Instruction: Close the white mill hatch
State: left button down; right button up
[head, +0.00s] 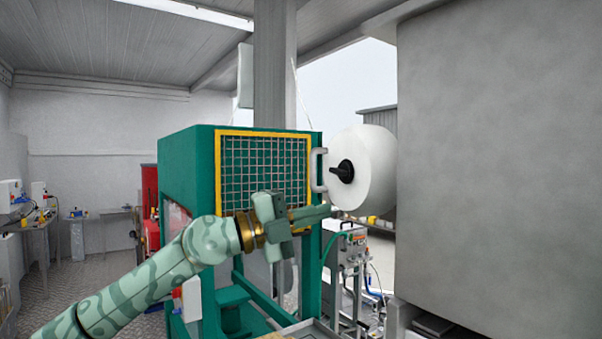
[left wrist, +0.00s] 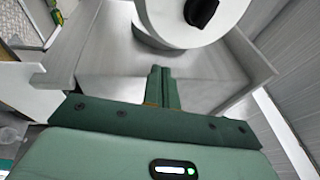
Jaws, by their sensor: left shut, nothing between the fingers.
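The white mill hatch (head: 375,160) is a round white disc with a thick rim and a black knob (head: 344,171) on its face. It stands right of the green machine. The hatch also shows at the top of the left wrist view (left wrist: 160,22), with its black knob (left wrist: 200,11). My left gripper (head: 331,211) is shut and empty, just below and left of the hatch, its fingers pointing right. Its closed fingertips (left wrist: 161,70) show below the disc in the left wrist view. I cannot tell whether they touch it. My right gripper is out of view.
A green machine (head: 187,160) with a yellow-framed mesh guard (head: 264,134) and grey handle (head: 318,170) stands behind my left arm. A large grey block (head: 500,150) fills the right. A small grey machine (head: 348,245) stands below the hatch. Benches line the far left.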

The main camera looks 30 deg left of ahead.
aim_at(311, 171)
pick_arm(q)
jog(key=s+a+r+n+t+y, duration=0.1)
jog(key=s+a+r+n+y, duration=0.1)
jog(key=a+r+y, duration=0.35)
jog(key=s+a+r+n+y, duration=0.2)
jog(key=a+n, duration=0.1)
jog(key=a, duration=0.5)
jog(key=p+x, duration=0.6)
jog(key=x, duration=0.7)
jog(key=shift+w+r+p, duration=0.15)
jog(key=shift+w+p, duration=0.1)
jog(key=shift+p, duration=0.05)
jog(key=shift+w+d, duration=0.1)
jog(key=shift+w, duration=0.3)
jog(key=shift+w+h, duration=0.1)
jog(key=shift+h, duration=0.15)
